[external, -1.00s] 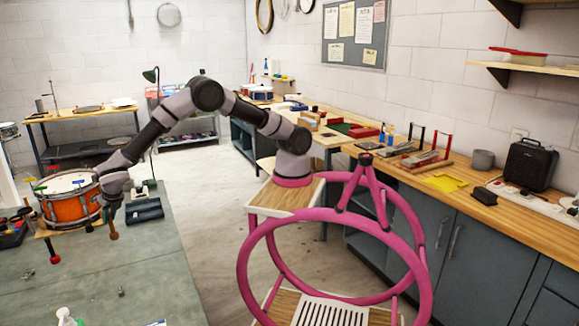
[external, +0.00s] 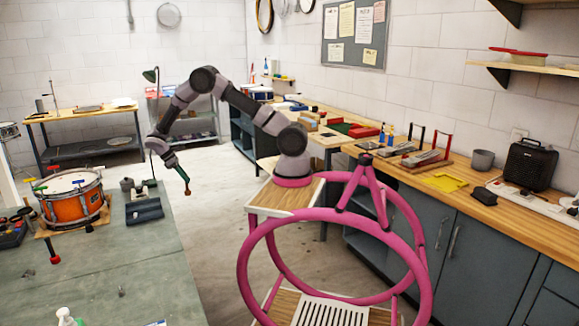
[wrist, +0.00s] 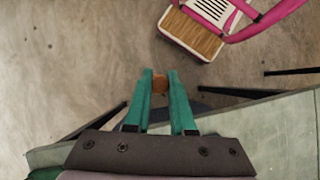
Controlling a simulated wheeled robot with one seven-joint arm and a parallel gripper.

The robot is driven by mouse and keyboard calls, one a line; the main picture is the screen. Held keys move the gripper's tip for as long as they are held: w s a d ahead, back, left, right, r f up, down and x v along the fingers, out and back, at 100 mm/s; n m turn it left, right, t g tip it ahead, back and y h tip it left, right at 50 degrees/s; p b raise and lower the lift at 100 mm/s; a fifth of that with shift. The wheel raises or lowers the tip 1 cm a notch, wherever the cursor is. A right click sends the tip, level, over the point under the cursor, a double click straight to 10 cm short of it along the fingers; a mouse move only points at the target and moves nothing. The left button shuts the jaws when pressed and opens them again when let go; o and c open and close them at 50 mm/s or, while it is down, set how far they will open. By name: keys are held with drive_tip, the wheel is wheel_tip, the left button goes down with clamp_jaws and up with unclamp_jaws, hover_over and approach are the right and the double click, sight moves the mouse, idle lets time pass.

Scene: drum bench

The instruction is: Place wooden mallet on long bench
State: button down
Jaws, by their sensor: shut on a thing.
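The wooden mallet (wrist: 160,84) is between the teal fingertips of my gripper (wrist: 160,88) in the wrist view. Only a small brown end of it shows there; the fingers hide the rest. In the external view my gripper (external: 183,177) points down, shut on the mallet, whose brown end (external: 187,192) shows below the fingers. Gripper and mallet are in the air, just right of the green-topped bench's edge. The long bench (external: 464,194), wood-topped with grey cabinets, runs along the right wall, well away from the gripper.
The green-topped bench (external: 150,260) carries an orange drum (external: 72,208) and a dark block-like fixture (external: 144,210). The long bench holds a yellow cloth (external: 445,182), a grey cup (external: 483,159) and a black speaker (external: 533,165). Bare wood lies between some of these.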

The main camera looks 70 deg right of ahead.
drive_tip(key=s+d+m+y, duration=0.3)
drive_tip(key=d+m, duration=0.2)
drive_tip(key=d, duration=0.2)
drive_tip(key=shift+s+r+m+g, duration=0.15)
drive_tip(key=shift+s+m+g, duration=0.2)
drive_tip(key=shift+m+g, duration=0.05)
